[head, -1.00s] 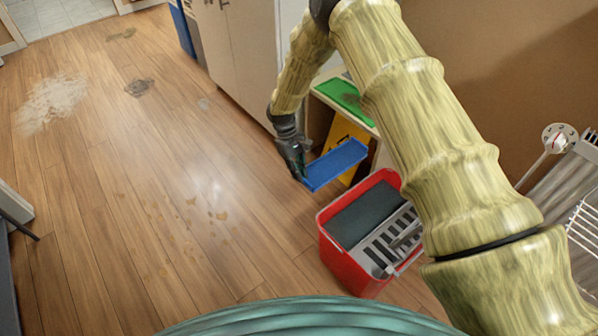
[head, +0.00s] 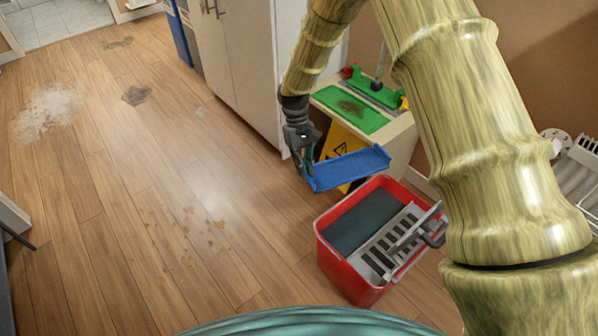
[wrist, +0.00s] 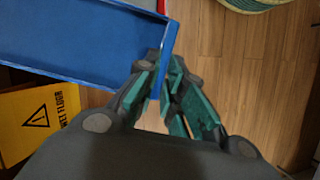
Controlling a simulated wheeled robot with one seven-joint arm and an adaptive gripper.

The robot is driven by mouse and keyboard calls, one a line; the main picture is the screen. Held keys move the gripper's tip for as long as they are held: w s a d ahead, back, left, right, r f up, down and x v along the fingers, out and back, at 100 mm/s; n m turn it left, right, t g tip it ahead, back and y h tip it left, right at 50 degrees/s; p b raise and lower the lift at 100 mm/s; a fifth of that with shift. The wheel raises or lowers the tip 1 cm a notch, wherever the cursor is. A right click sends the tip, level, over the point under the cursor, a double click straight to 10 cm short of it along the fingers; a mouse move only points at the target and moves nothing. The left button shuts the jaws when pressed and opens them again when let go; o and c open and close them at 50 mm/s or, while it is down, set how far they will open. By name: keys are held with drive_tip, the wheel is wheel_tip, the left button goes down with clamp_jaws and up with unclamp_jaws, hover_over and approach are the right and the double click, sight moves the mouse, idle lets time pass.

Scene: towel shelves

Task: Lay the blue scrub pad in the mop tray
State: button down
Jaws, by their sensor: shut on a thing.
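My gripper (head: 308,165) is shut on the end wall of a shallow blue tray (head: 345,168) with raised rims. The wrist view shows the tray (wrist: 75,40) reaching to the left from the fingers (wrist: 165,75), its inside bare where visible. The tray is held up in front of the cart, beside and slightly behind the red bucket in the head view. I cannot make out a separate blue scrub pad in either view.
A red bucket (head: 338,272) with a grey wringer stands on the floor. A cart (head: 398,145) carries green trays or pads (head: 350,108), one with a dark stain. A yellow wet-floor sign (head: 343,141) stands at its front. Open wooden floor (head: 150,180), with stains, lies left.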

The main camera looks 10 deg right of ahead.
drive_tip(key=s+d+r+m, duration=0.3)
drive_tip(key=s+r, duration=0.4)
drive_tip(key=r, duration=0.2)
drive_tip(key=shift+d+y, duration=0.15)
drive_tip(key=shift+y, duration=0.25)
drive_tip(key=p, duration=0.3)
drive_tip(key=shift+s+r, duration=0.1)
drive_tip(key=shift+r, duration=0.15)
